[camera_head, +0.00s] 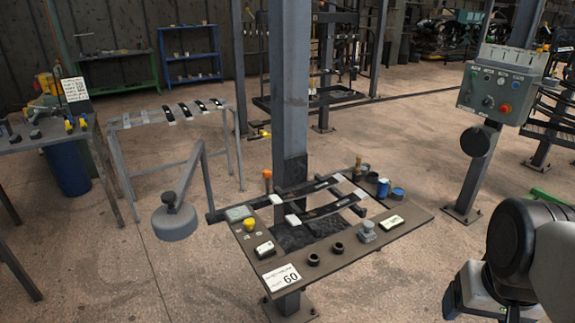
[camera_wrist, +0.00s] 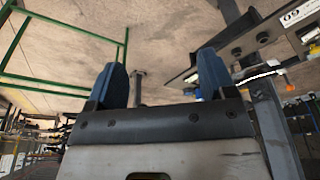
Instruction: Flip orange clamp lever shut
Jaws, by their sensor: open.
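A small upright lever with an orange top (camera_head: 267,174) stands at the back left edge of the brown work board (camera_head: 240,242), left of the grey post. It looks like the clamp lever, but its joint is too small to make out. My gripper (camera_wrist: 160,78) is open in the wrist view, with two blue fingers spread and nothing between them. In the head view my arm is at the lower right, well apart from the board, and the fingertips cannot be made out. The board also shows at the upper right of the wrist view (camera_wrist: 228,48).
The board carries dark rails (camera_head: 328,209), a yellow button (camera_head: 249,224), black rings, a blue cup (camera_head: 383,188) and a sign (camera_head: 282,278). Floor between board and arm is clear.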

